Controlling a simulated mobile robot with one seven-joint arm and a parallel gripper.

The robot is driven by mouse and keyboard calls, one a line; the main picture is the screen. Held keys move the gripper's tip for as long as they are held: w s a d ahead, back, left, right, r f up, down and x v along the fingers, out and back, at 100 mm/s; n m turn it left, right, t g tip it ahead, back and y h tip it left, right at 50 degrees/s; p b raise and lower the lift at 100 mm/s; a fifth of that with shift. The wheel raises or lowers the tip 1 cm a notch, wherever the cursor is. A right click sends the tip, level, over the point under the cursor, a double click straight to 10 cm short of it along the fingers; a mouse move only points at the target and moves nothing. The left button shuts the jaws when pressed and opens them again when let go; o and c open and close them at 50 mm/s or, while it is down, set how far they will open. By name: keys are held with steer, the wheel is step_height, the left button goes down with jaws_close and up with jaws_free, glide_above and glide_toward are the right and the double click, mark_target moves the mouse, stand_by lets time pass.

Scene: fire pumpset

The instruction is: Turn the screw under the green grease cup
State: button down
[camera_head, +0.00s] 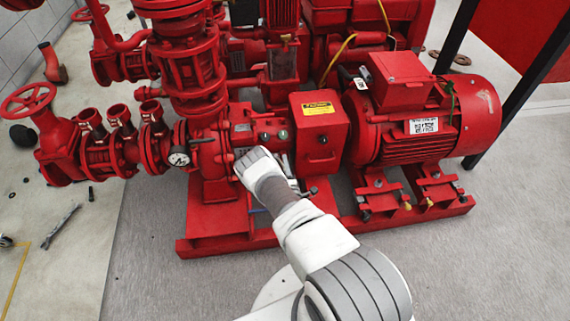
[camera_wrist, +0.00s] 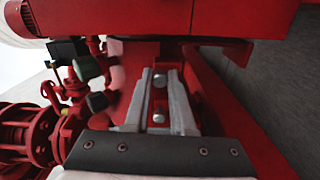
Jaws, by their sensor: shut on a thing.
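In the head view, a small green grease cup (camera_head: 283,134) sits on the red bearing housing between the pump and the red coupling guard. In the wrist view, the metal fingers of my gripper (camera_wrist: 160,78) are close together and shut on a small metal screw (camera_wrist: 159,81). The contact at the fingertips is hard to make out. A dark green cup-like part (camera_wrist: 86,67) shows left of the fingers.
The coupling guard (camera_head: 318,130) with a yellow label and the red motor (camera_head: 415,115) stand to the right. A pressure gauge (camera_head: 179,158) and a valve handwheel (camera_head: 28,100) are at left. The red base frame (camera_head: 230,240) lies below; the grey floor in front is clear.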

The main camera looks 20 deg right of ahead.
steer(key=shift+d, duration=0.1)
steer(key=c, duration=0.8)
jaws_free()
steer(key=shift+o, duration=0.2)
steer(key=shift+s, duration=0.15)
